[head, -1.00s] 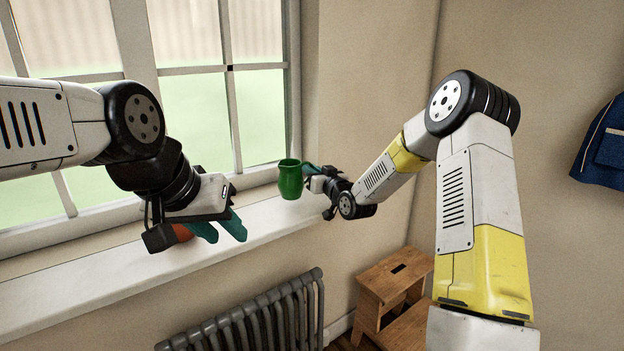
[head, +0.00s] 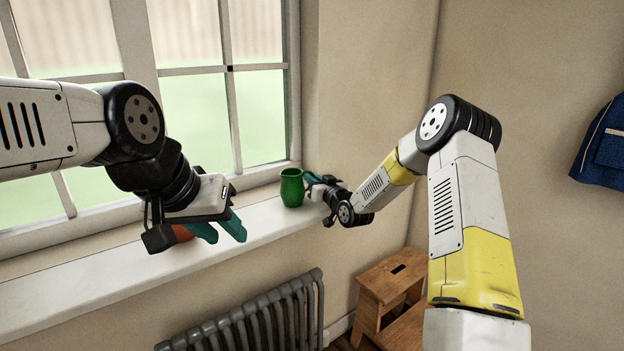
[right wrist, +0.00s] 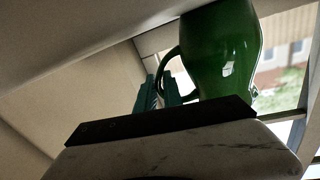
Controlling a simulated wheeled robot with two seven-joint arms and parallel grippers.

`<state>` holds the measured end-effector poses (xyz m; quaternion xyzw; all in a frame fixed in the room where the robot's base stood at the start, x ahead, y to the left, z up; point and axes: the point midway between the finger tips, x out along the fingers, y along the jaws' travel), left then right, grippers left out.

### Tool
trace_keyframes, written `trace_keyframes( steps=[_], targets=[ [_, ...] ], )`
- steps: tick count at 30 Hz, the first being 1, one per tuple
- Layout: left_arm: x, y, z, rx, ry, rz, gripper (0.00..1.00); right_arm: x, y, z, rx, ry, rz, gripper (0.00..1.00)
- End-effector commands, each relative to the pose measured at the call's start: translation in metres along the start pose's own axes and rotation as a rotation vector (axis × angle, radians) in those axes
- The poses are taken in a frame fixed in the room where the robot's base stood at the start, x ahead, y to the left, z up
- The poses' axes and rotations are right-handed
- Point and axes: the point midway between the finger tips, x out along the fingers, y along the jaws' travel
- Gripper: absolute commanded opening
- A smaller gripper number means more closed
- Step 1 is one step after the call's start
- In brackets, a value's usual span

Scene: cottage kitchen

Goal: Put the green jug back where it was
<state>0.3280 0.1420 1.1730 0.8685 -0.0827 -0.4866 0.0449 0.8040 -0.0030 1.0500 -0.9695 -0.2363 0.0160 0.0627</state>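The green jug (head: 291,188) is upright at the right end of the white window sill (head: 90,270), near the window frame. It appears to rest on the sill. My right gripper (head: 309,180) is at the jug's right side. In the right wrist view, its teal fingers (right wrist: 159,92) are close together at the handle of the jug (right wrist: 225,50), and the handle seems to pass between them. The exact contact is partly hidden. My left gripper (head: 221,229) is over the sill at left, its teal fingers apart with nothing between them.
An orange-red object (head: 182,233) is on the sill, mostly hidden behind my left gripper. A radiator (head: 255,320) is below the sill, and a wooden step stool (head: 390,290) stands right of it. The sill between my left gripper and the jug is clear.

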Motion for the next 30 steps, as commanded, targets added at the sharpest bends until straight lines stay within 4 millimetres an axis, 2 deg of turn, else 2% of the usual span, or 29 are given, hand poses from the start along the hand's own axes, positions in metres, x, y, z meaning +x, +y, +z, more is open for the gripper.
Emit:
trace_keyframes(
  steps=[1, 3, 14, 16, 20, 30],
  targets=[
    [0.0, 0.0, 0.0, 0.0, 0.0, 0.0, 0.36, 0.0, 0.0, 0.0, 0.0, 0.0, 0.0, 0.19],
    [0.0, 0.0, 0.0, 0.0, 0.0, 0.0, 0.36, 0.0, 0.0, 0.0, 0.0, 0.0, 0.0, 0.33],
    [0.0, 0.0, 0.0, 0.0, 0.0, 0.0, 0.36, 0.0, 0.0, -0.003, -0.001, 0.001, 0.0, 0.33],
    [0.0, 0.0, 0.0, 0.0, 0.0, 0.0, 0.36, -0.005, 0.0, -0.003, 0.0, -0.001, 0.001, 0.33],
    [0.0, 0.0, 0.0, 0.0, 0.0, 0.0, 0.36, -0.027, 0.0, -0.003, 0.0, -0.002, 0.001, 0.33],
    [0.0, 0.0, 0.0, 0.0, 0.0, 0.0, 0.36, -0.097, 0.0, -0.003, 0.0, -0.002, 0.002, 0.33]
  ],
)
